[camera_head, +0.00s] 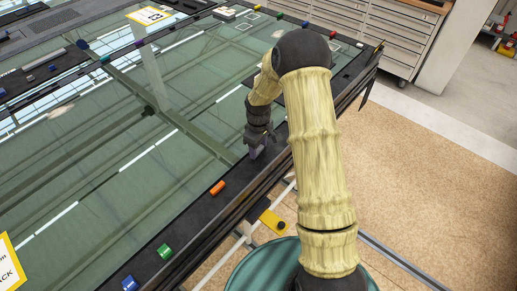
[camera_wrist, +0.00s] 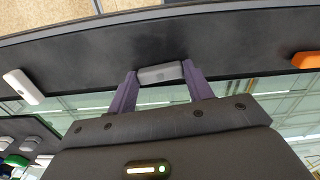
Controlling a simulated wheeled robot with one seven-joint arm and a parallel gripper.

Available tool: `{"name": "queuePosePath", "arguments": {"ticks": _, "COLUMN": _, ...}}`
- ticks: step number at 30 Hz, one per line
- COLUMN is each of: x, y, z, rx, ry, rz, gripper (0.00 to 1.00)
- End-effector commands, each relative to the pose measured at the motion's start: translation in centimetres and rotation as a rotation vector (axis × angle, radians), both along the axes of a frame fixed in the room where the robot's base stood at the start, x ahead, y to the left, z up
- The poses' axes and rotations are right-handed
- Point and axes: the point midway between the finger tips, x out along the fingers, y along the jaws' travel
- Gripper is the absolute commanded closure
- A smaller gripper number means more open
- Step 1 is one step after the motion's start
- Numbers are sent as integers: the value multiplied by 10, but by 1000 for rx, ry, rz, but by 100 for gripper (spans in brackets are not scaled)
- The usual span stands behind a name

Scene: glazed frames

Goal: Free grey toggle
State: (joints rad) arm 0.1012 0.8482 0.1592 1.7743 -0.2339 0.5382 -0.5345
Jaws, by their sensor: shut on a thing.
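The grey toggle (camera_wrist: 160,74) is a small block at the black frame edge (camera_wrist: 230,45), seen in the wrist view. My gripper (camera_wrist: 159,78) has its two purple fingers on either end of the toggle, shut on it. I cannot tell whether the toggle still touches the frame. In the head view my gripper (camera_head: 257,150) is low at the black border of the glazed frame (camera_head: 100,165), and the toggle is mostly hidden there.
An orange toggle (camera_head: 217,187) sits along the same border, with a green toggle (camera_head: 165,251) and a blue one (camera_head: 130,283) nearer. A white toggle (camera_wrist: 23,86) is left in the wrist view. A yellow part (camera_head: 272,221) is below the border. Drawer cabinets (camera_head: 385,38) stand behind.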

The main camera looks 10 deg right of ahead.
Motion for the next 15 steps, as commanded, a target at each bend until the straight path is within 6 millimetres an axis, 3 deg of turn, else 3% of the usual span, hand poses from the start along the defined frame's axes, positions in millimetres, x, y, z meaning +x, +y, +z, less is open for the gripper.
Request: {"name": "queuePosePath", "arguments": {"ticks": 15, "x": 2, "y": 0, "z": 2, "rx": 0, "ry": -5, "rz": -130, "gripper": 72}}
